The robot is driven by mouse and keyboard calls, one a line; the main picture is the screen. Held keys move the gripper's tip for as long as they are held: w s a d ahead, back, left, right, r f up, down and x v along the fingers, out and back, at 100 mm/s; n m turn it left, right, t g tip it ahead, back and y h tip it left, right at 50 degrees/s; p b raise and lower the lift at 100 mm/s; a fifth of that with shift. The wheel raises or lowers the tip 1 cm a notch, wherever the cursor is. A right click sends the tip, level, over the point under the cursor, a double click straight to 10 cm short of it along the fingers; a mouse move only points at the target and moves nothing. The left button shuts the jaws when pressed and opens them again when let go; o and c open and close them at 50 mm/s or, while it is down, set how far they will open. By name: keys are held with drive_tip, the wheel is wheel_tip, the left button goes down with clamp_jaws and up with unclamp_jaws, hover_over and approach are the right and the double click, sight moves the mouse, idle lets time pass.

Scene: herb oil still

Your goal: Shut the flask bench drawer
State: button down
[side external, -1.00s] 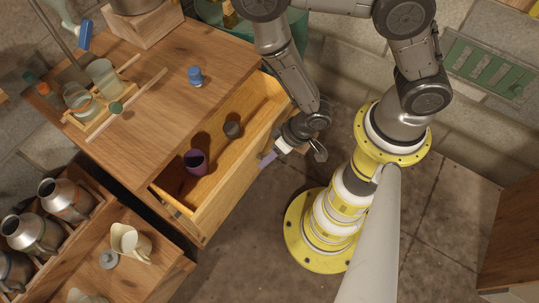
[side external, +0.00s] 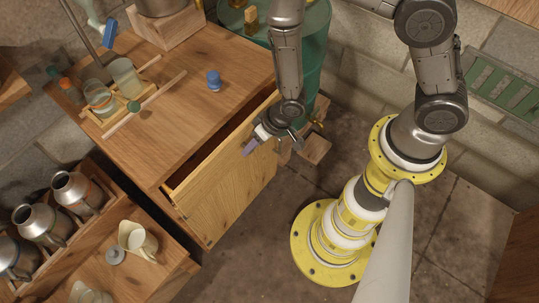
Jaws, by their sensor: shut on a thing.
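The flask bench (side external: 190,115) is a wooden cabinet at the left centre of the side view. Its drawer (side external: 222,190) is still a little open. A narrow dark gap runs between the benchtop edge and the drawer front. The drawer's contents are hidden now. My gripper (side external: 258,136) is at the drawer front, toward its far end.
On the benchtop stand a blue stopper (side external: 214,80) and a wooden rack (side external: 120,122) with glass jars. Metal jugs (side external: 75,192) and a cream pitcher (side external: 138,239) stand lower left. A teal drum (side external: 312,75) is behind my arm. Floor before the drawer is clear.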

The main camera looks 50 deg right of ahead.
drive_tip(key=shift+w, duration=3.15)
drive_tip(key=c, duration=0.5)
unclamp_jaws()
drive_tip(key=shift+s, duration=0.1)
drive_tip(key=v, duration=1.3)
drive_tip(key=shift+r, duration=0.35)
drive_tip(key=shift+d, duration=0.15)
